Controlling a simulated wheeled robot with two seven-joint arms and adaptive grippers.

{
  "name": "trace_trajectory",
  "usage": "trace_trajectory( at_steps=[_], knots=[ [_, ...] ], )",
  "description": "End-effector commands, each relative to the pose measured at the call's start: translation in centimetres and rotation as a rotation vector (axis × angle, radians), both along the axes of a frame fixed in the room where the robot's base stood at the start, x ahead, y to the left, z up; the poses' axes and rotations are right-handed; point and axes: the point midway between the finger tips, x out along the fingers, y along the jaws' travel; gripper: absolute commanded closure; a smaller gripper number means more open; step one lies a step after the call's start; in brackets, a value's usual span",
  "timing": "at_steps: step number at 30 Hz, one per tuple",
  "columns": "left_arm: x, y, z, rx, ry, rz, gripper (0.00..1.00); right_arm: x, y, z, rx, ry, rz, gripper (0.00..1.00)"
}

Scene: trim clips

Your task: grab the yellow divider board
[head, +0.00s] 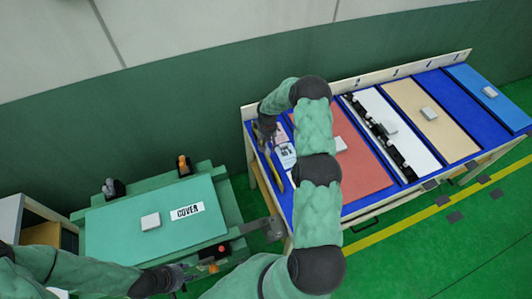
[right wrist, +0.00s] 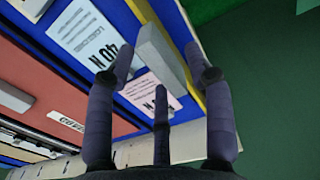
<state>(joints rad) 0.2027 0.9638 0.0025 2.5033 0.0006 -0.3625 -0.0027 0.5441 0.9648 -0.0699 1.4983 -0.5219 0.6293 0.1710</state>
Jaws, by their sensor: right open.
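The yellow divider board shows only as a narrow yellow edge at the left end of the blue-topped bench, partly hidden by my right arm in the head view (head: 281,186). In the right wrist view a thin yellow strip (right wrist: 187,40) runs beside a grey block (right wrist: 158,55), which looks like its handle. My right gripper (right wrist: 165,68) is open, with its fingertips on either side of the grey block; contact cannot be told. In the head view my right gripper (head: 267,128) is over the bench's left end. My left gripper (head: 178,277) is low, near the green cover's front edge; its jaws are unclear.
Sheets marked "40 N" (right wrist: 90,35) lie beside the block. Red (head: 365,180), white, tan (head: 430,118) and blue panels with grey blocks lie along the bench. A green fixture with a "COVER" plate (head: 120,235) stands at left.

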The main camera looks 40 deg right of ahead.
Motion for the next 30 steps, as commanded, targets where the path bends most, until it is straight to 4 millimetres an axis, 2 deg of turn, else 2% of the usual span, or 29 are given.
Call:
trace_trajectory(
  at_steps=[1, 6, 15, 17, 21, 30],
  knots=[
    [0.0, 0.0, 0.0, 0.000, 0.000, 0.000, 0.60, 0.0, 0.0, -0.9, 0.001, 0.002, 0.001, 0.47],
    [0.0, 0.0, 0.0, 0.000, 0.000, 0.000, 0.60, 0.0, 0.0, -2.6, -0.001, -0.001, 0.001, 0.47],
    [0.0, 0.0, 0.0, 0.000, 0.000, 0.000, 0.60, 0.1, 0.0, -3.0, -0.001, -0.002, 0.000, 0.47],
    [0.0, 0.0, 0.0, 0.000, 0.000, 0.000, 0.60, 0.1, 0.0, -3.0, -0.001, -0.002, 0.000, 0.61],
    [0.0, 0.0, 0.0, 0.000, 0.000, 0.000, 0.60, 0.0, 0.0, -3.0, 0.000, -0.001, 0.000, 1.00],
    [0.0, 0.0, 0.0, 0.000, 0.000, 0.000, 0.60, 0.1, 0.0, -3.0, -0.001, -0.002, 0.000, 1.00]
  ],
)
